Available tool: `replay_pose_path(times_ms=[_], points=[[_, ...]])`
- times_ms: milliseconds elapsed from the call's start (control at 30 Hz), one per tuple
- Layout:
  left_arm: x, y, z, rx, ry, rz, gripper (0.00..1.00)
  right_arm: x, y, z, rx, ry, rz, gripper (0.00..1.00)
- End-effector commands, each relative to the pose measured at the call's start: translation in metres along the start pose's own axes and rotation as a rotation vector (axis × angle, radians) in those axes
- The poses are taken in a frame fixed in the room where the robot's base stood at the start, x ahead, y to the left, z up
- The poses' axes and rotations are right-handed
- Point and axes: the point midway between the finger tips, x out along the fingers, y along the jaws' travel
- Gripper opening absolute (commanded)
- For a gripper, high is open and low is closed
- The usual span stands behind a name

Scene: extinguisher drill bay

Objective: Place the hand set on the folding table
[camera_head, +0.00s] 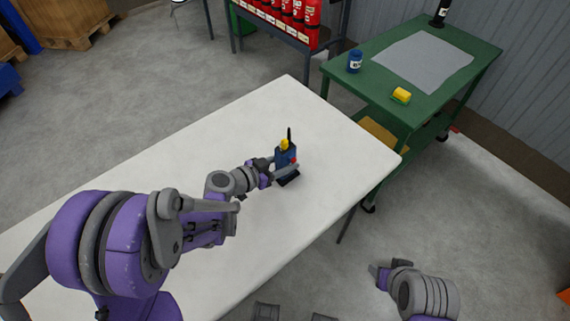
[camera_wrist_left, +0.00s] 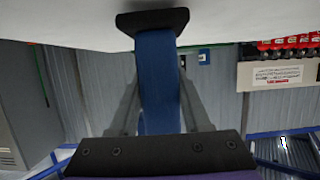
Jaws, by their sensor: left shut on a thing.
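The hand set (camera_head: 286,156) is a small blue radio with a black aerial, a yellow top part and a black foot. It is upright over the white folding table (camera_head: 210,140), near the table's right end. My left gripper (camera_head: 282,170) is shut on it, with a finger on each side of the body. In the left wrist view the picture is upside down, and the blue body (camera_wrist_left: 158,80) stands between the fingers with its black foot at the white table top. I cannot tell whether the foot touches. My right gripper (camera_head: 388,272) is off the table at the lower right, its jaw opening unclear.
A green workbench (camera_head: 440,95) beyond the table's right end bears a grey mat (camera_head: 423,60), a blue can (camera_head: 355,61), a yellow item (camera_head: 401,95) and a dark bottle (camera_head: 441,12). Red extinguishers (camera_head: 311,14) stand on a rack behind. Most of the white table top is clear.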

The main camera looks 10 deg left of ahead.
Motion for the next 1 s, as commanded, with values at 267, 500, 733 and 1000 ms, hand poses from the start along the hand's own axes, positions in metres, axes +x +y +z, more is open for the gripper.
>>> replay_pose_path(times_ms=[267,500,733,1000], points=[[0.002,0.0,0.006,-0.001,0.001,0.0,0.0,0.001,0.0,0.001,0.0,0.0,0.0,0.55],[0.003,0.0,0.008,0.0,0.0,0.0,0.69,0.003,0.0,0.002,0.0,-0.001,0.0,0.55],[0.003,0.0,0.008,0.0,0.0,0.0,0.77,0.003,0.0,0.002,0.0,-0.001,0.0,0.55],[-0.011,-0.001,0.005,-0.001,0.0,-0.004,0.77,0.0,0.0,0.0,0.0,0.0,0.0,0.55]])
